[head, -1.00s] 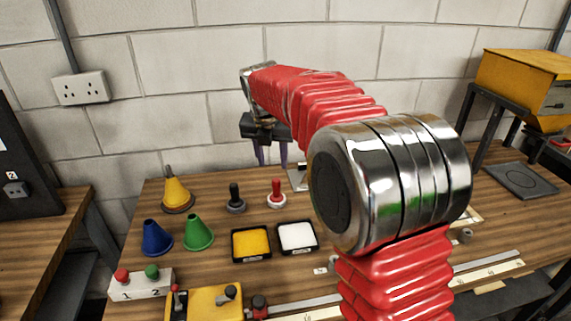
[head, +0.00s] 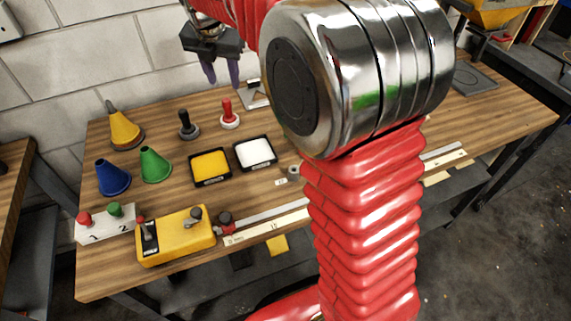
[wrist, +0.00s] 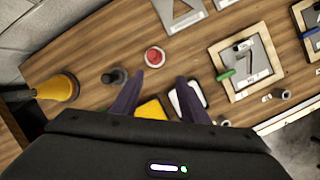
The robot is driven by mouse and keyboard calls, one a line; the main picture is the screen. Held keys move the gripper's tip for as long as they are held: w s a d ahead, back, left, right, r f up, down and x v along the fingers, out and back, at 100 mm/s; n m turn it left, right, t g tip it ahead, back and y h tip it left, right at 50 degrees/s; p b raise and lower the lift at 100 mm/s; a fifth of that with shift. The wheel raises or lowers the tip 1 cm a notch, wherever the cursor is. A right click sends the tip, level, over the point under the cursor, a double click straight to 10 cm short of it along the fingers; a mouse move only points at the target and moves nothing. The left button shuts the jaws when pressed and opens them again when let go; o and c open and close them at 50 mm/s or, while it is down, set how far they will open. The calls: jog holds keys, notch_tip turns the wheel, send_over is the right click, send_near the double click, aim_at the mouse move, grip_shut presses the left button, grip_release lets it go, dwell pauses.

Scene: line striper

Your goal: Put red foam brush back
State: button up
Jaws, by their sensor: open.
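The red foam brush (head: 229,115) stands upright on the wooden bench, with a red handle and a pale round base. It also shows in the wrist view (wrist: 154,57), just beyond my fingertips. A black-handled brush (head: 187,126) stands to its left, and also shows in the wrist view (wrist: 114,76). My gripper (head: 222,78) is open, its two purple fingers pointing down above and behind the red brush in the head view. In the wrist view my gripper (wrist: 157,82) holds nothing, and the red brush is apart from the fingers.
A yellow paint tray (head: 210,182) and a white paint tray (head: 255,165) lie in front of the brushes. Yellow (head: 124,128), blue (head: 112,178) and green (head: 155,165) cones stand left. A two-button box (head: 105,228) and a yellow switch box (head: 176,238) line the front. A framed 7 stencil (wrist: 245,62) shows in the wrist view.

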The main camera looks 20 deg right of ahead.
jog(key=s+d+r+m, duration=0.2)
jog(key=s+r+m, duration=0.1)
jog(key=s+m, duration=0.6)
jog(key=s+d+f+m+t, duration=0.1)
jog(key=s+f+m, duration=0.2)
jog(key=s+m, duration=0.7)
jog(key=s+d+f+m+t+y, duration=0.1)
jog(key=s+f+m, duration=0.2)
jog(key=s+m, duration=0.6)
jog(key=s, duration=0.5)
jog(key=shift+s+m, duration=0.25)
jog(key=shift+m, duration=0.15)
jog(key=shift+c, duration=0.5)
